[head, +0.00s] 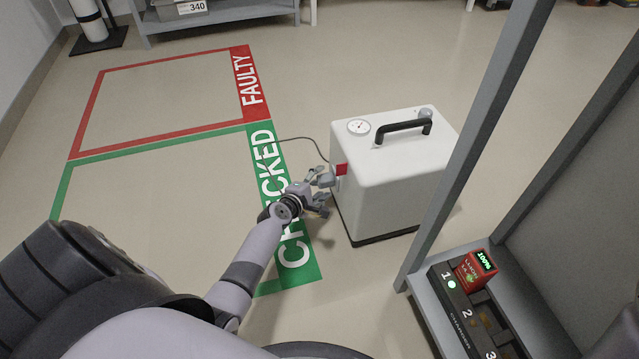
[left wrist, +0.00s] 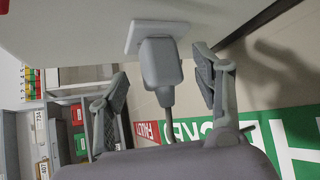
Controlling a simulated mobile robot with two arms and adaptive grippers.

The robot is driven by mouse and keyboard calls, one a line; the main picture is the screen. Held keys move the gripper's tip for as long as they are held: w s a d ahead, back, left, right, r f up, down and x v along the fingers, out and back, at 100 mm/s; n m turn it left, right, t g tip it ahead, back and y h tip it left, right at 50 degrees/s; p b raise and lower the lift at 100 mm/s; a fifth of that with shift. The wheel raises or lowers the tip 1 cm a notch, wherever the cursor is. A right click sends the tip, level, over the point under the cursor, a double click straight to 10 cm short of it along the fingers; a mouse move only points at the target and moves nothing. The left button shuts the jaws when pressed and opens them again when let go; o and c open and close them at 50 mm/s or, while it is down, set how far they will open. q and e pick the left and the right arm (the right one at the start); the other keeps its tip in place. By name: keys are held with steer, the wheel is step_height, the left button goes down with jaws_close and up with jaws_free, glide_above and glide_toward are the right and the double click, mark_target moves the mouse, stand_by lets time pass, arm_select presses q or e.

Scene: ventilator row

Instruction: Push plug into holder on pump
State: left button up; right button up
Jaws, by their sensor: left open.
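The pump (head: 390,175) is a white box with a black handle (head: 403,130) and a round gauge on top, standing on the floor. In the left wrist view, the grey plug (left wrist: 161,65) is against the pale holder plate (left wrist: 150,35) on the pump's side, its cord hanging down. How deep it sits cannot be told. My left gripper (head: 323,190) is at the pump's left side, below a red patch (head: 341,169). In the left wrist view, its open fingers (left wrist: 162,88) stand apart on both sides of the plug, with gaps. My right gripper is not in view.
A grey rack frame (head: 480,130) stands close at the right, with a charger (head: 462,302) holding a red battery (head: 474,270). Green CHECKED (head: 287,215) and red FAULTY (head: 250,85) floor markings lie left. Their zones are clear. A shelf (head: 225,14) stands behind.

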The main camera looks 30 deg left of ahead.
arm_select(q)
steer(key=shift+s+a, duration=0.1)
steer(key=shift+s, duration=0.15)
steer(key=v, duration=1.1)
steer(key=shift+s+r, duration=0.2)
steer(key=shift+s, duration=0.1)
steer(key=shift+s, duration=0.1)
